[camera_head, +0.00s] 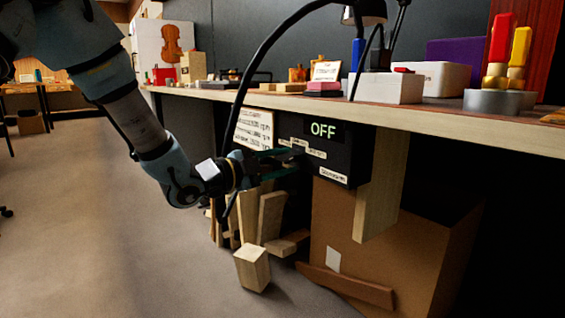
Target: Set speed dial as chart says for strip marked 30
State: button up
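A black control box (338,150) is fixed under the front edge of the bench. Its display (323,130) reads OFF in pale green. Small white labels sit on its face, too small to read. The speed dial is not visible; my gripper may be covering it. A white chart (254,128) hangs left of the box, with rows that seem to end in rpm; its numbers are too small to read surely. My gripper (294,160) reaches in from the left at the left part of the box face. Its dark fingers overlap the box, and I cannot tell whether they touch anything.
The bench top (440,116) overhangs the box. A wooden leg (381,185) and a cardboard box (340,225) stand below and right of it. Wood offcuts (270,215) lean beneath my gripper, and a block (252,268) stands on the floor. The floor at left is clear.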

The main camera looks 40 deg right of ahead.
jog(key=shift+a, duration=0.1)
jog(key=a+p, duration=0.3)
jog(key=a, duration=0.7)
jog(key=shift+w+a, duration=0.3)
jog(key=shift+a, duration=0.05)
